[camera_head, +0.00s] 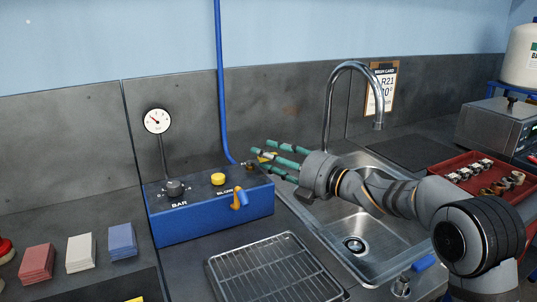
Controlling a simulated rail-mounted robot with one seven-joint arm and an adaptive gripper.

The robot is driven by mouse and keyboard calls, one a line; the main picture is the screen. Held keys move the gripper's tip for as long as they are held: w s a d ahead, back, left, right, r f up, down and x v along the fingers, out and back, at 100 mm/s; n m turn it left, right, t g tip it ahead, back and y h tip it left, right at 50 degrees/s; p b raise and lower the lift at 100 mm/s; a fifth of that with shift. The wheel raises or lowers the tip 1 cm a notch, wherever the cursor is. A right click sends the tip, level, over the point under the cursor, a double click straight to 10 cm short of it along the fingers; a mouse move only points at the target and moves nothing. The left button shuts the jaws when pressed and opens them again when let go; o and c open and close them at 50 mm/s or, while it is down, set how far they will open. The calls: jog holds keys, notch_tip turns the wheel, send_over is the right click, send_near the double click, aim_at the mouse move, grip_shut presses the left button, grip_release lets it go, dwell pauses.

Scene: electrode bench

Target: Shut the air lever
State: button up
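A blue air box (212,219) stands on the bench at left centre, with a yellow button and a knob marked BAR on top. I cannot read which one is marked as the air lever.
A blue hose (223,90) runs down the wall behind the box. A gauge (157,121) rises at its back left. A wire rack (272,271) lies in front. The sink (372,222) and tall tap (329,100) are beside and behind my arm.

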jog(key=shift+c, duration=1.3)
jog(key=c, duration=0.7)
grip_shut()
